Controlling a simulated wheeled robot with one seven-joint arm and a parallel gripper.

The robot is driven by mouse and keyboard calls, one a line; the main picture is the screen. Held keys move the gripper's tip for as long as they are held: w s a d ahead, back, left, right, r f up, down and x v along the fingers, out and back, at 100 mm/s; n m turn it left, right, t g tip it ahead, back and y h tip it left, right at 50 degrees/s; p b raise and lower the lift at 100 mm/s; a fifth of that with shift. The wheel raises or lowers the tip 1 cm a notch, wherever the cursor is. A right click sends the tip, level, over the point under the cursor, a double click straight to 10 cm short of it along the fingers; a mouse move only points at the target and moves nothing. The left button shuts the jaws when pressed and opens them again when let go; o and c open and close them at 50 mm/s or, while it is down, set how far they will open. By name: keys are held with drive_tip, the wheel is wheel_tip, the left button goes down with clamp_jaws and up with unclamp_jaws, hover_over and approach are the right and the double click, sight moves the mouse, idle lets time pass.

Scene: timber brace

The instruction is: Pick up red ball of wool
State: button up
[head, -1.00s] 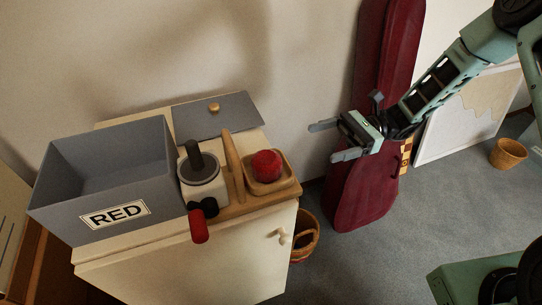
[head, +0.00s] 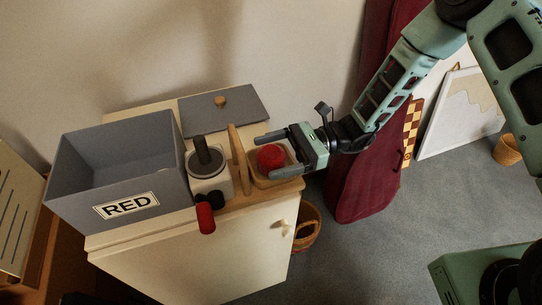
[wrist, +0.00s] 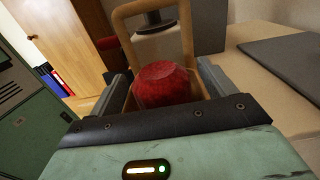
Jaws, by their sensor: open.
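The red ball of wool (head: 271,157) sits in a small wooden tray (head: 262,182) at the right end of the cabinet top. My gripper (head: 268,155) is open, with one finger on each side of the ball in the head view. In the wrist view the ball (wrist: 167,84) shows between the two fingers (wrist: 165,88), its lower part hidden by my gripper body. I cannot tell whether either finger touches it.
A wooden handle (head: 238,158) rises left of the ball, beside a white-and-grey mill (head: 209,178) with a red-gripped crank. A grey box marked RED (head: 70,193) stands further left. A grey lid (head: 225,112) lies behind. A basket (head: 306,228) stands on the floor.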

drive_tip(key=shift+s+a, duration=0.1)
drive_tip(key=shift+a, duration=0.3)
drive_tip(key=c, duration=1.1)
